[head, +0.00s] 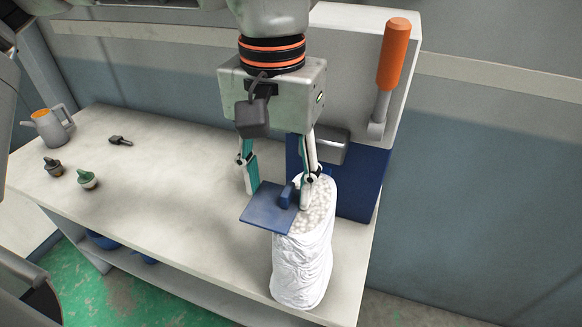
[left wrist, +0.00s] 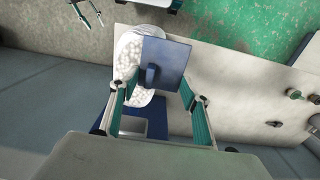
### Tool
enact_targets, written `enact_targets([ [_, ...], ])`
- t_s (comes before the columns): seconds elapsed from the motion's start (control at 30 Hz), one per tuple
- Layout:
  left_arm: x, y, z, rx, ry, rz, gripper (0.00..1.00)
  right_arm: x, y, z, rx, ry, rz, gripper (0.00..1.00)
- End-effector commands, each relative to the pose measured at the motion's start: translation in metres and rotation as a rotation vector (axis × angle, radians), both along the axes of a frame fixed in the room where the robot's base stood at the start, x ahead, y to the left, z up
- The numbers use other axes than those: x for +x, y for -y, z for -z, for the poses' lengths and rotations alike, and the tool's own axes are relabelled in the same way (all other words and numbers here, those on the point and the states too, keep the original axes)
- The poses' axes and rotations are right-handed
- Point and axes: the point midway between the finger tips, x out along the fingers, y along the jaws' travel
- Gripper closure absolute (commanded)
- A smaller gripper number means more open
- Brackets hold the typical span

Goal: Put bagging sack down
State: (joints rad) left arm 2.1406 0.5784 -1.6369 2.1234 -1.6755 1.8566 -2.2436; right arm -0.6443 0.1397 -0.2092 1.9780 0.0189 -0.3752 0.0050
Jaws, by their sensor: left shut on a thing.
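The bagging sack (head: 303,265) is white, filled with pale pellets and upright at the table's front right; it also shows in the left wrist view (left wrist: 130,52). A blue square plate (head: 262,212) with a small block handle lies at the sack's mouth. Whether plate and sack are joined is unclear. My right gripper (left wrist: 95,22) shows small at the top left there, fingers apart, empty.
A grey machine with an orange handle (head: 393,55) and blue base (head: 362,180) stands behind the sack. A grey jug (head: 50,128), small green-topped item (head: 87,180), dark-topped item (head: 53,168) and black tool (head: 120,140) sit at the left. The table (head: 170,200) is clear in the middle.

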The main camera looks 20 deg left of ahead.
Motion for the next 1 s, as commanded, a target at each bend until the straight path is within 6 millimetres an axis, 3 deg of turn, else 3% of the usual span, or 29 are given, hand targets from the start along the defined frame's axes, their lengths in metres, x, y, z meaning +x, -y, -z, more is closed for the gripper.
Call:
enact_targets([
  [0.67,0.048,0.002,0.000,-0.001,0.001,-0.002,1.00,0.004,0.003,0.003,-0.010,0.009,0.001,0.60],
  [1.0,0.049,0.002,0.016,-0.001,-0.001,0.000,1.00,0.005,0.007,0.017,-0.027,0.008,-0.002,0.60],
])
